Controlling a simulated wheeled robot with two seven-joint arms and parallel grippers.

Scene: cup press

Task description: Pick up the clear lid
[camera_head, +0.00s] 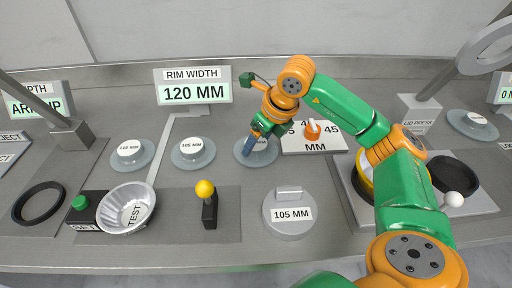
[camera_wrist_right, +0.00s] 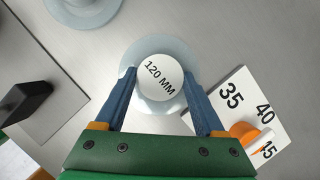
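The clear lid marked 120 MM (camera_wrist_right: 133,56) is a pale, see-through disc with a round white knob, lying flat on the metal counter. In the head view its rim (camera_head: 272,156) shows around my right gripper (camera_head: 249,148), which points down at it. In the right wrist view the blue fingers of my right gripper (camera_wrist_right: 159,74) are spread, one on each side of the knob, with what look like narrow gaps. Two similar clear lids (camera_head: 130,151) (camera_head: 193,153) lie to the left. My left gripper is not in view.
A sign reading RIM WIDTH 120 MM (camera_head: 193,87) stands behind. A dial plate with an orange knob (camera_head: 313,131) sits close to the right of the lid. A yellow-topped lever (camera_head: 207,205), a grey 105 MM weight (camera_head: 290,214) and a silver TEST cup (camera_head: 127,208) stand in front.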

